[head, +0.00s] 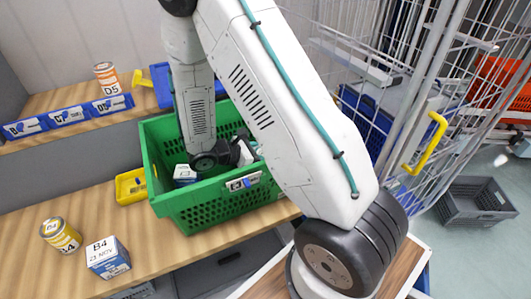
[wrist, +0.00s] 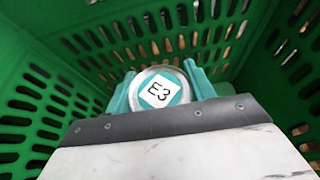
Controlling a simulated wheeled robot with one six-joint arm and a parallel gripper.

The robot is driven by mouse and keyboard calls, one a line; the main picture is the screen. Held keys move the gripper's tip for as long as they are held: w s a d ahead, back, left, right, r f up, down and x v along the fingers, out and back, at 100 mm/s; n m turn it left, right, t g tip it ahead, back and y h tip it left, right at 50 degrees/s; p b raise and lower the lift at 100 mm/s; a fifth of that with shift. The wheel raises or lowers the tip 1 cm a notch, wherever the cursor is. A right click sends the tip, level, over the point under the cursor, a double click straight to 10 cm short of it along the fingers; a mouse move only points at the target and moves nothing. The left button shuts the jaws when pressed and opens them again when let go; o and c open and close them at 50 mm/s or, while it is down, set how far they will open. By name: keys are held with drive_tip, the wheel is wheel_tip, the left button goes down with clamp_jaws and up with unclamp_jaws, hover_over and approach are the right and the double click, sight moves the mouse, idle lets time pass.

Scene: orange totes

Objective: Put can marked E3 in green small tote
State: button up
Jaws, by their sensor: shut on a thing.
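The can marked E3 (wrist: 158,91) shows its round top with a white label in the wrist view. My gripper (wrist: 160,88) is shut on it, with a teal finger on each side. The can and gripper are down inside the green tote (head: 212,212), whose slotted walls (wrist: 50,95) surround them in the wrist view. The tote stands on a wooden shelf. In the head view my arm hides most of the can. Whether the can touches the tote floor cannot be told.
A blue-and-white box (head: 185,175) lies in the tote. A B4 box (head: 108,258), a yellow can (head: 61,235) and a small yellow bin (head: 131,187) stand left of it. A D5 can (head: 107,78) is on the upper shelf. A wire cage (head: 400,100) stands right.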

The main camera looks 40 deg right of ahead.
drive_tip(key=o, duration=1.2)
drive_tip(key=shift+f, duration=0.1)
drive_tip(key=shift+a+r, duration=0.15)
drive_tip(key=shift+r, duration=0.05)
drive_tip(key=v, duration=0.7)
drive_tip(key=s+a+r+m+t+y, duration=0.1)
drive_tip(key=s+a+r+m+y, duration=0.2)
drive_tip(key=r, duration=0.5)
drive_tip(key=s+a+r+m+t+y, duration=0.2)
drive_tip(key=s+r+m+y, duration=0.3)
drive_tip(key=s, duration=0.5)
drive_tip(key=s+a+r+m+t+y, duration=0.2)
drive_tip(key=s+r+m+y, duration=0.3)
drive_tip(key=r, duration=0.5)
drive_tip(key=shift+s+a+r+m, duration=0.35)
drive_tip(key=shift+s+a+m, duration=0.5)
drive_tip(key=shift+m, duration=0.05)
